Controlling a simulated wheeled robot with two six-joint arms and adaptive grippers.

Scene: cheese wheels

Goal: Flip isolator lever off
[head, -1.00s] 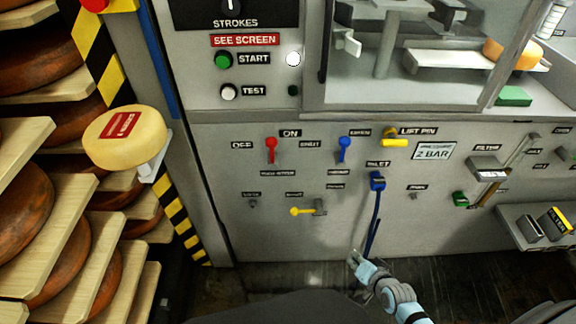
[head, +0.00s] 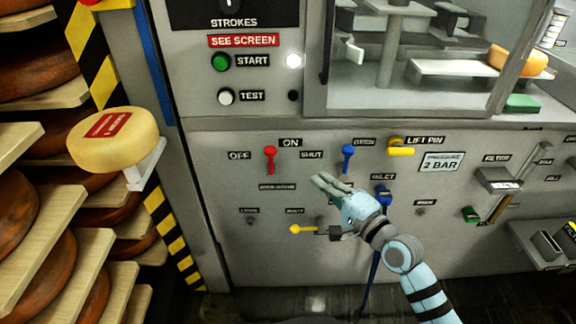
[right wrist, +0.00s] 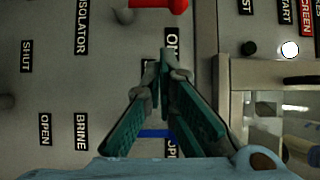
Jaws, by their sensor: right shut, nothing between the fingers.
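The red lever (head: 269,158) is on the grey machine panel (head: 225,200), between the OFF label (head: 239,155) and the ON label (head: 290,142). It stands roughly vertical. My right gripper (head: 322,182) is shut and empty, in front of the panel to the right of and a little below the red lever, apart from it. In the right wrist view the red lever (right wrist: 158,4) shows at the top edge, beyond the closed fingertips (right wrist: 163,55). The ISOLATOR label (right wrist: 81,27) is left of it there. My left gripper is not in view.
A blue lever (head: 348,157) is just above and right of my right gripper. A yellow lever (head: 304,229) is below it, and another blue handle (head: 383,195) is partly behind my arm. A shelf of cheese wheels (head: 30,210) stands at the left.

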